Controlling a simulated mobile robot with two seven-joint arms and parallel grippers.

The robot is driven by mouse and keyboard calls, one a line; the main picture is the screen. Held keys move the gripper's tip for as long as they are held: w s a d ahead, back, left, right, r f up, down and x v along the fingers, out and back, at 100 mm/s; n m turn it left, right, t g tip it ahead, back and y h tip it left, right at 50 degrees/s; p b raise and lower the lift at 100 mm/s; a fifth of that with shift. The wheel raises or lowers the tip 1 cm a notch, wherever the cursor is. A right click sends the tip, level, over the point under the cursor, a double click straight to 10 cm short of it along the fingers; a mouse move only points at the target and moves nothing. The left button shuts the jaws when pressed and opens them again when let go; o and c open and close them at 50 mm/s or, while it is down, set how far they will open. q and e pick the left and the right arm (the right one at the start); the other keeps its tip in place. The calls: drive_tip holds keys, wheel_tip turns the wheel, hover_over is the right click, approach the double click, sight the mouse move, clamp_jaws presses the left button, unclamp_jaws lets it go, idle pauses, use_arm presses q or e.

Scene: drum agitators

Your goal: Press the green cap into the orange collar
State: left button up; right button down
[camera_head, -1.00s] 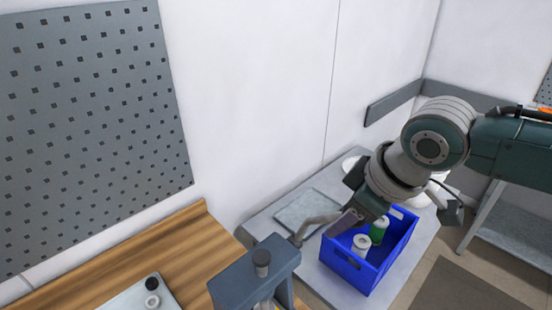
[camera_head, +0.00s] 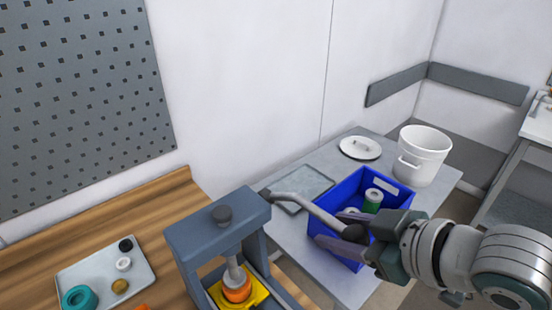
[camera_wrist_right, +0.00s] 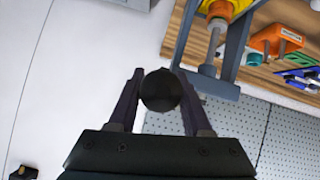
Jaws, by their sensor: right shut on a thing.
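The orange collar (camera_head: 237,290) sits in a yellow holder (camera_head: 258,291) at the base of the blue-grey press (camera_head: 190,258). The press's grey ram (camera_head: 234,268) reaches down to the collar's top. I cannot make out a green cap there; the ram covers the top. My right gripper (camera_head: 350,235) is shut on the black ball knob (camera_head: 355,233) at the end of the press lever (camera_head: 308,206). In the right wrist view the fingers (camera_wrist_right: 158,90) flank the knob (camera_wrist_right: 160,92). The collar also shows at that view's top edge (camera_wrist_right: 217,9). My left gripper is out of view.
A blue bin (camera_head: 345,188) with green and white cylinders lies just behind and below my right gripper. A white bucket (camera_head: 424,154) and lid (camera_head: 360,147) stand beyond. A tray (camera_head: 97,266) with rings, one teal (camera_head: 79,298), lies on the wooden bench at left.

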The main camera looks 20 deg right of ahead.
drive_tip(key=shift+s+d+f+b, duration=0.15)
drive_tip(key=shift+f+b, duration=0.25)
drive_tip(key=shift+f, duration=0.5)
drive_tip(key=shift+s+f+b, duration=0.15)
drive_tip(key=shift+f+b, duration=0.25)
drive_tip(key=shift+f, duration=0.5)
drive_tip(key=shift+c, duration=2.2)
unclamp_jaws()
drive_tip(key=shift+r, duration=0.1)
drive_tip(key=v, duration=0.9)
drive_tip(key=shift+s+r+p, duration=0.25)
drive_tip(key=shift+s+p, duration=0.05)
drive_tip(key=shift+p, duration=0.15)
